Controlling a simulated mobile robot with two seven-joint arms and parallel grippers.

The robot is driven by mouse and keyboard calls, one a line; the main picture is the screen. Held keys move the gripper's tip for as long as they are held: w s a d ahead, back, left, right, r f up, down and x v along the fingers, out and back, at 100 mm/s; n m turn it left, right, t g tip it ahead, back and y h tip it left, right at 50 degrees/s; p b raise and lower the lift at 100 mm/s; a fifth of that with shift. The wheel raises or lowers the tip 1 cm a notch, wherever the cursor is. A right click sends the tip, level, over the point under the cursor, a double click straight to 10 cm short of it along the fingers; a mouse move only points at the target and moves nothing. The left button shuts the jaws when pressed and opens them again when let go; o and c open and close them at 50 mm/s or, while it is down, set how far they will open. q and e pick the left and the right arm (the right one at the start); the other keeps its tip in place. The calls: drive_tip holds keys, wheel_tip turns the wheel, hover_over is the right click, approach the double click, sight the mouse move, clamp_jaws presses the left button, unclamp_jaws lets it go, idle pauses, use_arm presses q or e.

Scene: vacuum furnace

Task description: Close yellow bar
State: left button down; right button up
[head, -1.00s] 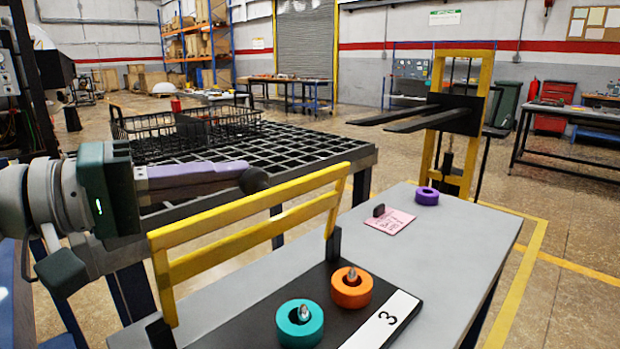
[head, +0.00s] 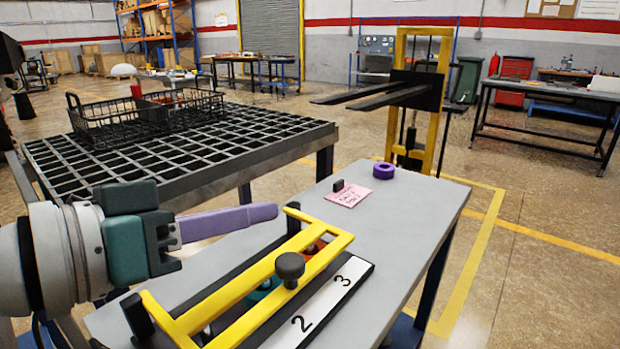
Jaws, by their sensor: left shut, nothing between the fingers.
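The yellow bar (head: 262,268) is a two-rail yellow frame with a dark round knob (head: 290,266) on its near rail. It now lies low across the black base on the grey table. The teal and orange-red rings show only partly beneath it. White labels 2 and 3 show along the base's near edge. My left gripper (head: 272,211) is shut and empty, with its purple fingers pointing right above the table, just behind the bar and apart from the knob. My right gripper is not in view.
A pink note (head: 348,195) with a small black block and a purple ring (head: 383,170) lie on the grey table (head: 410,205). A black grid table (head: 240,158) with a wire basket (head: 150,115) stands behind. A yellow forklift mast (head: 440,100) stands beyond.

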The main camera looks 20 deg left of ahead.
sight(274, 300)
use_arm(q)
drive_tip(key=shift+s+d+f+m+y, duration=0.3)
drive_tip(key=shift+d+f+m, duration=0.3)
drive_tip(key=shift+f+m, duration=0.1)
drive_tip(key=shift+s+d+f+m+p, duration=0.15)
drive_tip(key=shift+d+f+m+p, duration=0.25)
drive_tip(key=shift+f+m, duration=0.1)
drive_tip(key=shift+s+d+f, duration=0.1)
drive_tip(key=shift+d+f, duration=0.2)
drive_tip(key=shift+f, duration=0.35)
